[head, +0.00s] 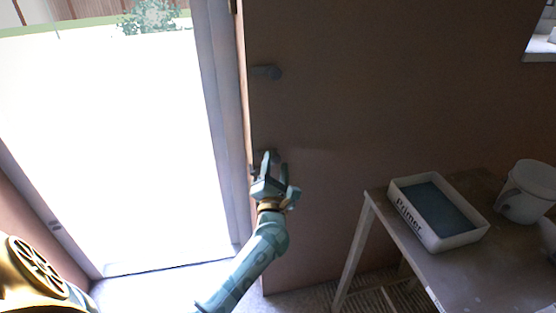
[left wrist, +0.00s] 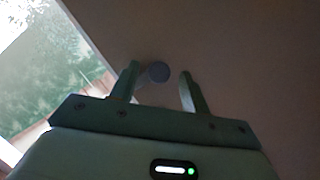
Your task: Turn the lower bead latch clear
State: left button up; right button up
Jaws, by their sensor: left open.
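The lower bead latch (left wrist: 158,72) shows in the left wrist view as a small round grey knob on the brown wall, close to the opening's edge. It appears between the two fingertips of my left gripper (left wrist: 160,75), nearer the left one; I cannot tell whether they touch it. In the head view my left gripper (head: 272,168) is open beside the opening's right edge and mostly hides this latch. An upper grey latch (head: 266,72) sticks out to the right from the edge higher up. My right gripper is not in view.
A bright opening (head: 120,150) with a pale frame (head: 218,110) lies to the left. At the right, a table (head: 400,235) holds a white tray marked Primer (head: 408,218) and a white bucket (head: 530,190). The wall between gripper and table is clear.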

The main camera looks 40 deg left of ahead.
aim_at(276, 160)
pick_arm(q)
jog(key=shift+x, duration=1.6)
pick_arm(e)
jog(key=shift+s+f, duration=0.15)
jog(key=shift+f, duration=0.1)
